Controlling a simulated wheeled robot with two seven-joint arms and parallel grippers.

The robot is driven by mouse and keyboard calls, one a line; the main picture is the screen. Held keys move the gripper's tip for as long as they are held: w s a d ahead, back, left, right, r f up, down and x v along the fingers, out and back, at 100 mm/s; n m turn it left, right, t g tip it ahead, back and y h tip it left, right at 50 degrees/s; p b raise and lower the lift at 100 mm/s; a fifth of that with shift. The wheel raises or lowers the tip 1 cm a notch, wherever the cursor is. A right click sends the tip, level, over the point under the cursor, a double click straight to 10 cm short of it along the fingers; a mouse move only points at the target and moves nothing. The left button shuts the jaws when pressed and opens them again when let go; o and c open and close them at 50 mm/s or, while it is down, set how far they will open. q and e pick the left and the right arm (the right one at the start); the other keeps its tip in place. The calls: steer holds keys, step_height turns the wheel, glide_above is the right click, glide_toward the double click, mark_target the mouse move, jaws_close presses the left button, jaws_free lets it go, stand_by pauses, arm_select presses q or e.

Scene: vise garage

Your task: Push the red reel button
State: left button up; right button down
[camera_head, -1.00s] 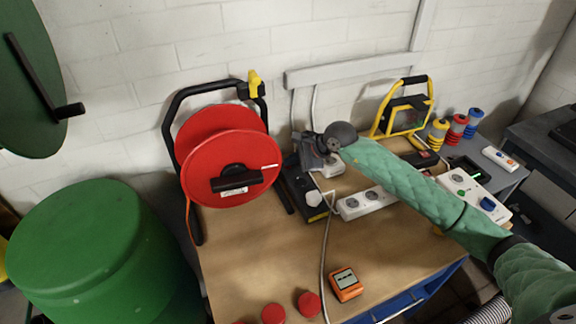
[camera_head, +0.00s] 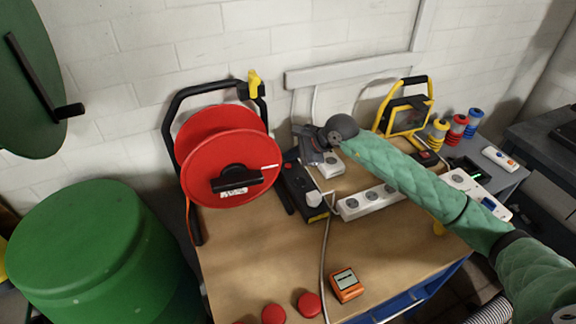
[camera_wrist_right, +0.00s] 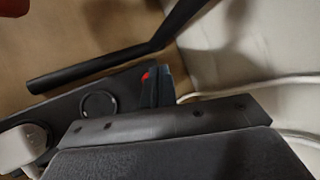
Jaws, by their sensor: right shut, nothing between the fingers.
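The red cable reel (camera_head: 205,180) stands in its black frame at the left of the workbench. A black box (camera_head: 300,190) with a white plug (camera_head: 314,199) on it sits just right of the reel. A small red patch (camera_head: 289,156) shows at the box's back end, beside my right gripper (camera_head: 304,146). In the right wrist view a small red patch (camera_wrist_right: 147,75) shows at the box's edge, close to the dark fingertips. My right gripper is shut and empty over the back of the box. I cannot tell whether it touches the red patch. My left gripper is out of view.
The reel's black frame foot (camera_wrist_right: 100,75) lies close beside the box. White power strips (camera_head: 366,203) and a yellow work lamp (camera_head: 405,118) stand to the right. An orange meter (camera_head: 346,284) and two red discs (camera_head: 308,304) lie at the front. The bench's front left is clear.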

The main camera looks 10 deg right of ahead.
steer(key=shift+r, duration=2.2)
